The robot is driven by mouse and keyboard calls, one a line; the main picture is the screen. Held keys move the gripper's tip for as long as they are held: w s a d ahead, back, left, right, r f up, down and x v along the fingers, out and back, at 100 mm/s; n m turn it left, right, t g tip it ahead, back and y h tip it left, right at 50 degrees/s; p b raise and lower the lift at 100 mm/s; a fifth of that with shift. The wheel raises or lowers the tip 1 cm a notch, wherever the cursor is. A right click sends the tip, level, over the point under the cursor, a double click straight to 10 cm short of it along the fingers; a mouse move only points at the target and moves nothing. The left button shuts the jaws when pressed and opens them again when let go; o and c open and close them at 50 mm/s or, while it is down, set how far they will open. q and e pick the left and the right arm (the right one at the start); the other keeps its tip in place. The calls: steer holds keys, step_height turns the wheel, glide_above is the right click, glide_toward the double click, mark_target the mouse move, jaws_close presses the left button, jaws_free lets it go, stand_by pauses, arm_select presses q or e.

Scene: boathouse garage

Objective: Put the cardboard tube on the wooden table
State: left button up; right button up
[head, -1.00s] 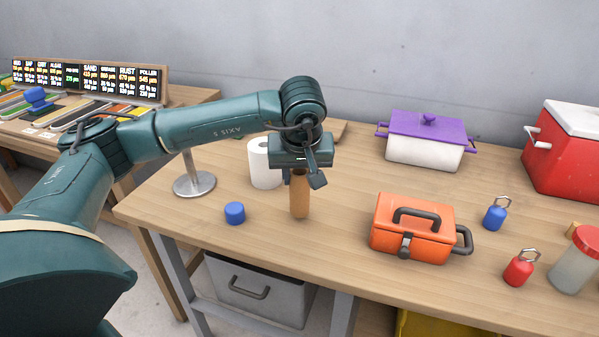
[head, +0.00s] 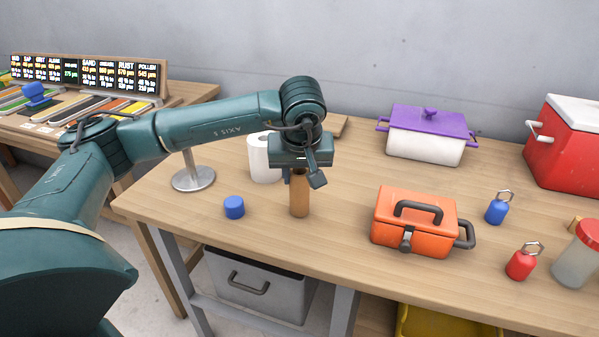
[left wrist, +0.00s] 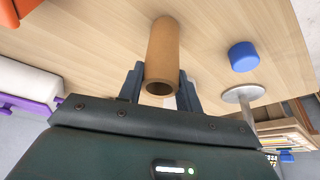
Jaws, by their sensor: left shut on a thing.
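The brown cardboard tube (head: 299,196) is upright, with its lower end at the surface of the wooden table (head: 335,235); I cannot tell whether it touches. My left gripper (head: 298,172) is above the table and shut on the tube's upper part. In the left wrist view, the tube (left wrist: 163,58) sits between the two fingers of my left gripper (left wrist: 160,88), its hollow open end facing the camera. The gripper hides the tube's top in the head view. My right gripper is not in view.
A blue cylinder (head: 234,207) stands left of the tube, and a white paper roll (head: 258,160) behind it. An orange toolbox (head: 415,228) is to the right. A purple-lidded pot (head: 425,145) and red cooler (head: 565,155) are at the back. The table's front edge is clear.

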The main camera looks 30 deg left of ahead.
arm_select(q)
steer(key=shift+f, duration=0.3)
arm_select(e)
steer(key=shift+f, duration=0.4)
arm_select(q)
steer(key=o, duration=1)
steer(key=shift+o, duration=0.2)
steer(key=v, duration=1.3)
steer(key=shift+p, duration=0.4)
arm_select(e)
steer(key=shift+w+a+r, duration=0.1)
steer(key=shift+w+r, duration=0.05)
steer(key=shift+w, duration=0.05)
arm_select(q)
steer(key=shift+r, duration=0.15)
